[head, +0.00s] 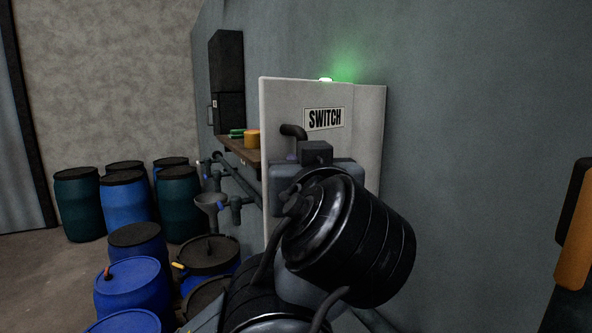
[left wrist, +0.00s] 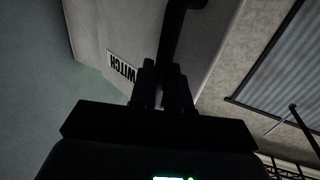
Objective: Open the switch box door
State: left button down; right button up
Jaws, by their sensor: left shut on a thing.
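The pale grey switch box (head: 368,120) is on the wall, with a small lit green lamp (head: 326,80) on top. Its door (head: 283,105) bears a black-and-white SWITCH label (head: 324,119), also seen in the left wrist view (left wrist: 122,68). A dark curved handle (head: 293,131) stands out from the door near its left side. My left gripper (left wrist: 164,72) is shut on the dark handle (left wrist: 180,25). In the head view my black arm hides most of its fingers and the lower door.
A wooden shelf (head: 235,148) with a yellow-orange container (head: 252,139) is left of the box. Pipes and a funnel (head: 210,199) are below it. Several blue and green drums (head: 126,203) fill the lower left.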

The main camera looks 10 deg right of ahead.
pick_arm(q)
jog(key=shift+w+d+f, duration=0.15)
jog(key=shift+w+f, duration=0.1)
jog(key=shift+f, duration=0.25)
jog(key=c, duration=1.5)
grip_release()
jog(key=o, duration=0.4)
jog(key=shift+w+d+r, duration=0.1)
jog(key=shift+d+r, duration=0.1)
jog(key=shift+a, duration=0.1)
pick_arm(e)
jog(key=shift+w+d, duration=0.15)
jog(key=shift+d, duration=0.15)
pick_arm(q)
jog(key=shift+r, duration=0.15)
jog(key=s+b, duration=0.3)
jog(key=s, duration=0.8)
pick_arm(e)
notch_tip(320, 180, down, 3)
jog(key=shift+f, duration=0.1)
jog(key=shift+a, duration=0.1)
